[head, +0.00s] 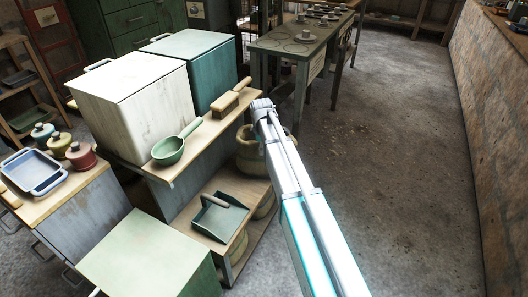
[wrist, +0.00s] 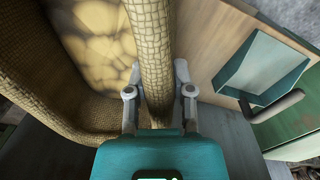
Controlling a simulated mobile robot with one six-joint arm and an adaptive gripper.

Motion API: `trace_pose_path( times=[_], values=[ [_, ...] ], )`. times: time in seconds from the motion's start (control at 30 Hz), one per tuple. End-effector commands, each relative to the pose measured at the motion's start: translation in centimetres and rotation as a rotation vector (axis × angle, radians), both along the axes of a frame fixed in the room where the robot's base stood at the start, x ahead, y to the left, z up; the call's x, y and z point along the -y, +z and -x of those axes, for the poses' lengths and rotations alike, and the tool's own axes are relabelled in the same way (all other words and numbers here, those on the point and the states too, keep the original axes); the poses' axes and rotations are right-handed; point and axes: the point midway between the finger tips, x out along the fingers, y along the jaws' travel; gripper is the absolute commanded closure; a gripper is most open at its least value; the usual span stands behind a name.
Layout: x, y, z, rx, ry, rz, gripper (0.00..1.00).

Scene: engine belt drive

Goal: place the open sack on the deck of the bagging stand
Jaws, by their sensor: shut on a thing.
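An open woven tan sack (wrist: 150,45) fills the left and middle of the wrist view; its mouth shows a tan, mottled inside. My gripper (wrist: 160,92) is shut on the sack's rim, one finger on each side of the wall. In the head view the sack (head: 249,150) shows partly, behind the wooden upper board (head: 205,135) and beside the end of my arm; my fingers are hidden there. A lower wooden board (head: 248,190) bears a green dustpan. I cannot tell which board is the stand's deck, or whether the sack's bottom touches anything.
The dustpan (head: 218,217) also shows right of the sack in the wrist view (wrist: 265,68). A green scoop (head: 175,145) and a brush (head: 232,97) lie on the upper board. Other tan sacks (head: 238,247) show low down. Floor to the right is clear (head: 410,180).

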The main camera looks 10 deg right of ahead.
Motion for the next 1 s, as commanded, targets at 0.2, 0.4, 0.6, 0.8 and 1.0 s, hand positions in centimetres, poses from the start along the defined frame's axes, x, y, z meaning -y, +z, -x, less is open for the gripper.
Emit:
trace_pose_path(
  times=[0.2, 0.4, 0.6, 0.8, 1.0],
  values=[
    [-0.07, -0.04, -0.06, 0.001, 0.0, -0.001, 1.0],
    [-0.07, -0.06, -0.05, 0.001, 0.0, -0.001, 0.47],
    [-0.07, -0.06, -0.04, 0.001, 0.0, 0.0, 0.35],
    [-0.09, -0.05, -0.02, 0.0, 0.0, 0.0, 0.35],
    [-0.1, 0.28, -0.01, 0.0, 0.0, 0.0, 0.35]
  ],
)
